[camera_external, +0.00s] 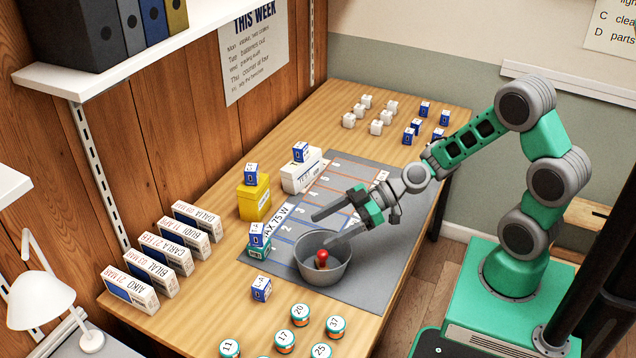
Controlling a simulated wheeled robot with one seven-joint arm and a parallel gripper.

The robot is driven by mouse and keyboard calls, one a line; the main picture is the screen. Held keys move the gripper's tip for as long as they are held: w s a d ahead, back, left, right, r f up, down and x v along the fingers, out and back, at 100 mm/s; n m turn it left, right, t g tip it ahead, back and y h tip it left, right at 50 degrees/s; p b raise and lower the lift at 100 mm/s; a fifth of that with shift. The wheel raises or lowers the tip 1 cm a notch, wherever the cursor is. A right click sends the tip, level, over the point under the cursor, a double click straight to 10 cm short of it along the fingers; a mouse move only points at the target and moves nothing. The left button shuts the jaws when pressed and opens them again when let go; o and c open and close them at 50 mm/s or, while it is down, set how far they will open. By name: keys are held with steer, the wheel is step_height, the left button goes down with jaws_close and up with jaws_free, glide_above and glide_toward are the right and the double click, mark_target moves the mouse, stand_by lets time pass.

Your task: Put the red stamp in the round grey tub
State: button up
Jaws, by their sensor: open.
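The red stamp (323,257) stands inside the round grey tub (341,274), its red knob upright and its dark lower part near the tub's floor. The tub sits on the front part of the grey mat (390,239). My gripper (320,228) is open and empty, its two fingers spread and pointing left, above and behind the tub. It is apart from the stamp. The stamp's base is partly hidden by the tub wall.
Several numbered green-lidded jars (299,314) stand at the front. Labelled white boxes (138,290) line the left edge. White cubes (381,128) stand at the back.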

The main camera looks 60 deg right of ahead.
steer(key=s+d+r+m+g+h, duration=0.2)
steer(key=s+d+m+g+h, duration=0.1)
steer(key=s, duration=0.5)
steer(key=s+d+r+m+g+h, duration=0.2)
steer(key=s+d+m+h, duration=0.3)
steer(key=s, duration=0.3)
steer(key=shift+s+d+r+m+g+h, duration=0.3)
steer(key=shift+d+m+g+h, duration=0.15)
steer(key=shift+d+h, duration=0.3)
